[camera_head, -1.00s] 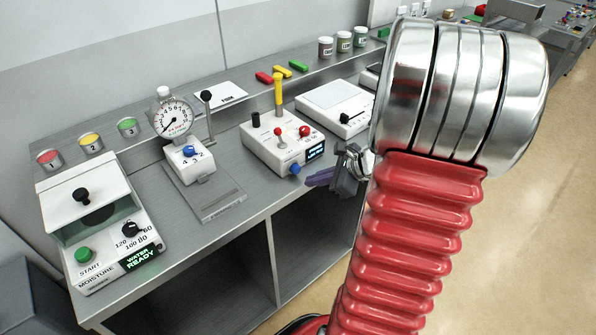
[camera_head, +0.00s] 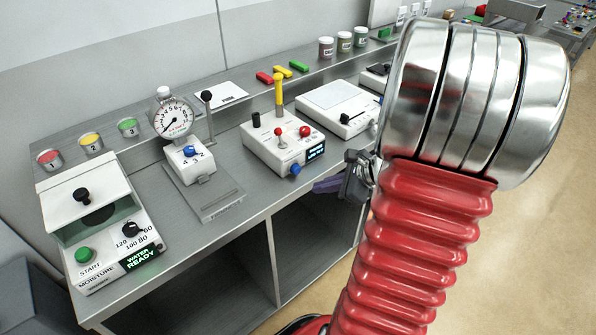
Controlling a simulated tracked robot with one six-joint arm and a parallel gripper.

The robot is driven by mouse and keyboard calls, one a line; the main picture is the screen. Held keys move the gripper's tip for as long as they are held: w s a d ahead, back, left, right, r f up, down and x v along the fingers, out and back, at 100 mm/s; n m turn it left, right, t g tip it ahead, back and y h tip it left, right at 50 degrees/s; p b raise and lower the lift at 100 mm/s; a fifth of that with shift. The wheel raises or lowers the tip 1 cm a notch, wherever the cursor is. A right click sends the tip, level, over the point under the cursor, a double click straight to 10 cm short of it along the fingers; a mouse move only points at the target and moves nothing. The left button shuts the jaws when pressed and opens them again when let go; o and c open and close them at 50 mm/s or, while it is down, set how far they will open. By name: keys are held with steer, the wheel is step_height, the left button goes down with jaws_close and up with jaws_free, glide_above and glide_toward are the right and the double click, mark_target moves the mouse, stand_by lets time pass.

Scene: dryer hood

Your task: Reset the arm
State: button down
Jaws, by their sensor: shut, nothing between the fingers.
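My arm, with a red ribbed sleeve and a big silver joint, fills the right side of the view. My gripper (camera_head: 328,187) shows past the left of the sleeve as purple-grey fingers on a dark wrist. It is shut and empty, in front of the bench's front edge, right of the white control box (camera_head: 283,142) with the yellow lever. It appears clear of the box and the bench. Part of the wrist is hidden behind my arm.
The grey bench (camera_head: 255,202) carries a moisture box (camera_head: 97,222) reading "WATER READY", a dial gauge (camera_head: 171,118) and a flat white device (camera_head: 337,105). Jars and coloured blocks stand on the back shelf. Open floor (camera_head: 540,200) lies to the right.

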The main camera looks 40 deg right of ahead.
stand_by(0.4)
steer(key=s+a+r+n+g, duration=0.2)
steer(key=s+a+n+g, duration=0.45)
steer(key=a+n, duration=0.65)
steer(key=s+a+r+n+t+h, duration=0.1)
steer(key=a+r+n+t+h, duration=0.2)
steer(key=a+r+n, duration=0.9)
steer(key=a+n, duration=0.2)
steer(key=n, duration=0.1)
steer(key=shift+s+a+r, duration=0.25)
steer(key=shift+s+a, duration=0.05)
steer(key=shift+a, duration=0.1)
